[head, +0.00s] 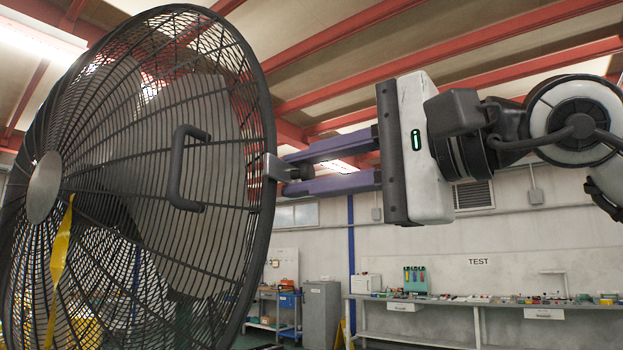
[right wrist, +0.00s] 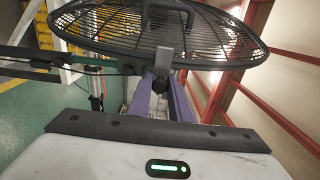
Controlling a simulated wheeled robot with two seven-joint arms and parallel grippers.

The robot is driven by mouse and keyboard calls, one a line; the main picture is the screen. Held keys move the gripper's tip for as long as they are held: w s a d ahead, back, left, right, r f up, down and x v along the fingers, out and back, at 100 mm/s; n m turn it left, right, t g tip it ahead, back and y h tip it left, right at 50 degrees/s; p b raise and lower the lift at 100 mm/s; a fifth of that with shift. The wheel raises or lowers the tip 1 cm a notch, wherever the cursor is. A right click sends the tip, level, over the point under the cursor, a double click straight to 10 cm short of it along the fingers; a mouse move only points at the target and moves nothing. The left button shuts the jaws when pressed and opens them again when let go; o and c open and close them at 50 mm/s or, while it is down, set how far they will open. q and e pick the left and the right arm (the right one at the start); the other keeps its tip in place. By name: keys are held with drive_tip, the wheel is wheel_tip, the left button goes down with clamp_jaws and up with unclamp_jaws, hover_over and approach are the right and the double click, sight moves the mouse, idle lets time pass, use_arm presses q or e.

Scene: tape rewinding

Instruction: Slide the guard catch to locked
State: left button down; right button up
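A large round fan with a dark wire guard (head: 215,95) fills the left of the head view. A grey metal guard catch (head: 272,167) sits on the right rim; it also shows in the right wrist view (right wrist: 163,60). A small dark knob (head: 292,172) sticks out from the catch. My right gripper (head: 290,173) comes in from the right. Its two purple fingers lie above and below the knob with little gap, and look shut on it. The exact finger contact is too small to see clearly. My left gripper is in neither view.
A black handle (head: 176,168) stands out from the guard left of the catch. A yellow strip (head: 61,250) hangs at the hub. A workbench (head: 415,299) with small items and a grey cabinet (head: 321,308) stand well behind. The space below my right gripper looks clear.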

drive_tip(key=o, duration=0.4)
drive_tip(key=shift+s+a, duration=0.1)
drive_tip(key=shift+s, duration=0.2)
drive_tip(key=shift+w, duration=0.1)
drive_tip(key=shift+s+d, duration=0.2)
drive_tip(key=shift+d, duration=0.15)
drive_tip(key=b+v, duration=0.2)
drive_tip(key=v, duration=0.7)
drive_tip(key=shift+s+d, duration=0.2)
